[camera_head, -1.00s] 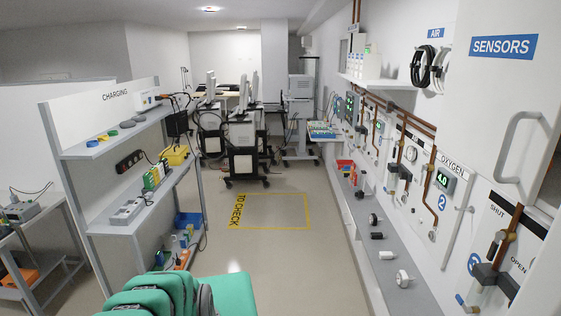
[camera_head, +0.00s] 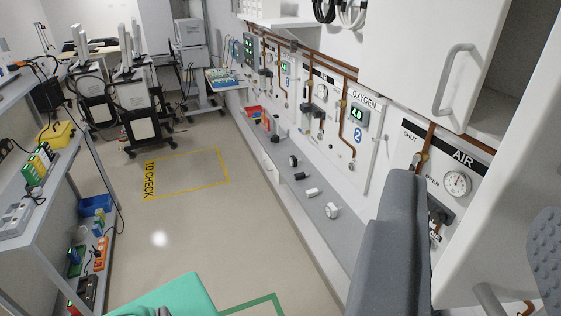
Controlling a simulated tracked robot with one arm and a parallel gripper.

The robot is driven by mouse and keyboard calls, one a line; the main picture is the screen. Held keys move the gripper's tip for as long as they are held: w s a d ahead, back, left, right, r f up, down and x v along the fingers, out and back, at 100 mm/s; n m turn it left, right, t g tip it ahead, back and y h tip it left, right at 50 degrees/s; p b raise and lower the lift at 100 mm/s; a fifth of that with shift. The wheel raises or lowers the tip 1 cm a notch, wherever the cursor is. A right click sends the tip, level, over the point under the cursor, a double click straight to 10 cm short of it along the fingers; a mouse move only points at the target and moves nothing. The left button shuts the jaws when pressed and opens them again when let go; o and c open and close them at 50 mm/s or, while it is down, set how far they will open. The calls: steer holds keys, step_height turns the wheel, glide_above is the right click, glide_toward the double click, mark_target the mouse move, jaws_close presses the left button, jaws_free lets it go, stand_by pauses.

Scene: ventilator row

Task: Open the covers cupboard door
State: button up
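My gripper (camera_head: 474,200) is at the lower right, its two grey fingers wide apart with nothing held between them. A white door panel (camera_head: 490,225) shows between the fingers, its edge running up to the upper right. Part of a grey bar handle (camera_head: 490,298) shows low between the fingers; whether they touch it I cannot tell. No covers label is in view, so I cannot tell for sure which door this is. Another white cupboard door (camera_head: 410,60) at the upper right has a grey handle (camera_head: 453,80), with a shelf interior (camera_head: 500,110) showing to its right.
Gas panels with gauges and copper pipes (camera_head: 345,95) line the right wall above a grey ledge (camera_head: 290,190) holding small fittings. A shelf rack (camera_head: 40,240) stands at left, carts (camera_head: 140,110) at the back. The middle floor is clear; a green surface (camera_head: 170,298) sits at the bottom.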

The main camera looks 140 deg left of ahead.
steer(key=shift+s+d+r+b, duration=0.1)
steer(key=shift+s+d+b, duration=0.15)
steer(key=shift+s, duration=0.3)
steer(key=shift+s+d+r+b, duration=0.1)
steer(key=shift+s+d+b, duration=0.15)
steer(key=shift+s, duration=0.25)
steer(key=shift+c, duration=0.3)
